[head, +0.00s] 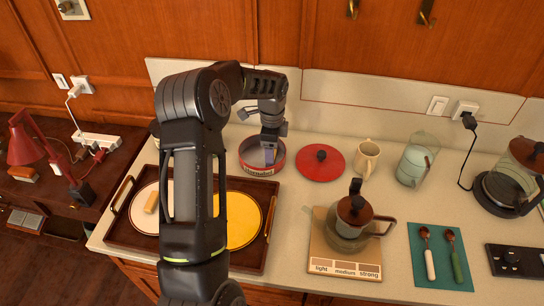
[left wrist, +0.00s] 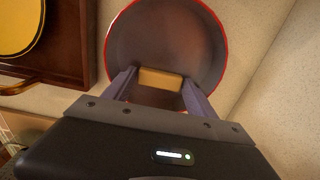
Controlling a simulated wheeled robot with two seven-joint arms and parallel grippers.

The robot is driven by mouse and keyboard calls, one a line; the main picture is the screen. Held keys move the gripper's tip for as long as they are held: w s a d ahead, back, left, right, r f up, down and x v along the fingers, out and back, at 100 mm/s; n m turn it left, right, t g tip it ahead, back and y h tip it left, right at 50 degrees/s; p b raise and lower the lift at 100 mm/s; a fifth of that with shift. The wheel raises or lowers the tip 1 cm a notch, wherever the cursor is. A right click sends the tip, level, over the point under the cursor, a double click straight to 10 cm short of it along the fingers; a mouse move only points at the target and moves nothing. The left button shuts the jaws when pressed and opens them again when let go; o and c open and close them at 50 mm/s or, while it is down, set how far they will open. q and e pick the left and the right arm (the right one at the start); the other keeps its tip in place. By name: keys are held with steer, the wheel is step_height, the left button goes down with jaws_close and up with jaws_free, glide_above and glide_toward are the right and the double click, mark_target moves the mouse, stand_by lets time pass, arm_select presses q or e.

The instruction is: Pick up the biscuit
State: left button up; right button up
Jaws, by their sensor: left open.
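A round red tin (head: 279,164) stands open at the back of the counter, with a label on its front. In the left wrist view I look down into the tin (left wrist: 165,30), where a tan biscuit (left wrist: 160,79) lies on the bottom. My left gripper (head: 270,156) points down into the tin. Its open fingers (left wrist: 158,86) are on either side of the biscuit; I cannot tell whether they touch it. Another pale biscuit (head: 151,203) lies on a white plate (head: 144,222) on the wooden tray. My right gripper is not in view.
The brown tray (head: 128,232) also holds a yellow plate (head: 243,220), partly behind my arm. A red lid (head: 320,162), a mug (head: 367,156) and a glass jar (head: 415,163) stand to the right. A coffee pot (head: 350,225) stands in front of them.

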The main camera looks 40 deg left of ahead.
arm_select(q)
steer(key=shift+c, duration=0.4)
steer(key=c, duration=0.9)
